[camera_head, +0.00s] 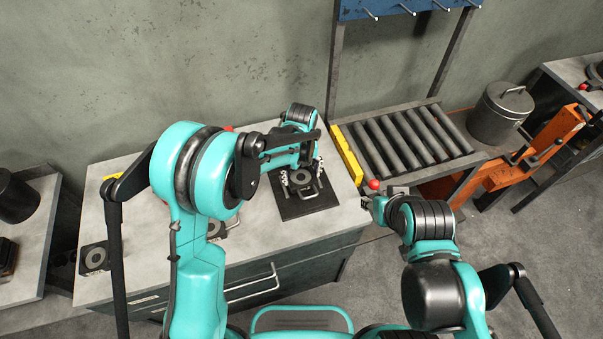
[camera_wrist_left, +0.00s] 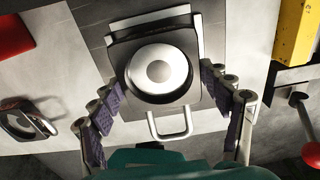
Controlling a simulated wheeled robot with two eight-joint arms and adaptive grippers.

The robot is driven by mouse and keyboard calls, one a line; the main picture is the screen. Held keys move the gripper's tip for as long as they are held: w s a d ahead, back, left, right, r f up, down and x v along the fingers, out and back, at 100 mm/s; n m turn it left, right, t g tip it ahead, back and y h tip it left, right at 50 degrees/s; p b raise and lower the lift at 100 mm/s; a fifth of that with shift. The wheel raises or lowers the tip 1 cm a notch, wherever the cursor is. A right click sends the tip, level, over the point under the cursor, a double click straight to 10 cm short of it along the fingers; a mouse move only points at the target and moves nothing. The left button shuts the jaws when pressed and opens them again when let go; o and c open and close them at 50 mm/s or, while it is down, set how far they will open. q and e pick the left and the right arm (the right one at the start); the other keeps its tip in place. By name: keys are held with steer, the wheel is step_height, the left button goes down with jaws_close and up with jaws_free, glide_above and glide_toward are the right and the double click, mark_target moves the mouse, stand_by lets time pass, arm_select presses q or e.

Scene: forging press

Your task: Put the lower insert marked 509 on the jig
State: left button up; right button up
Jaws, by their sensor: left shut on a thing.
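A dark square insert with a round centre (camera_head: 303,190) is between the fingers of my left gripper (camera_head: 302,181). In the left wrist view the insert (camera_wrist_left: 160,72) shows a pale disc and a metal loop handle, with the fingers (camera_wrist_left: 172,100) on both sides. It is over a dark square plate (camera_head: 307,212), apparently the jig; whether it touches the plate I cannot tell. No number is readable. My right gripper (camera_head: 377,203) is beside a red ball knob at the bench's right end; its jaws are unclear.
Another ring-shaped insert (camera_head: 95,257) lies at the bench's left end, and one (camera_head: 216,228) is partly behind my left arm. A yellow bar (camera_head: 346,155) edges the roller table (camera_head: 405,140) at right. A lidded pot (camera_head: 500,112) stands beyond. Bench front has handles.

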arm_select(q)
steer(key=shift+f+b, duration=0.3)
steer(key=shift+f, duration=0.1)
steer(key=shift+f, duration=0.15)
steer(key=o, duration=1.9)
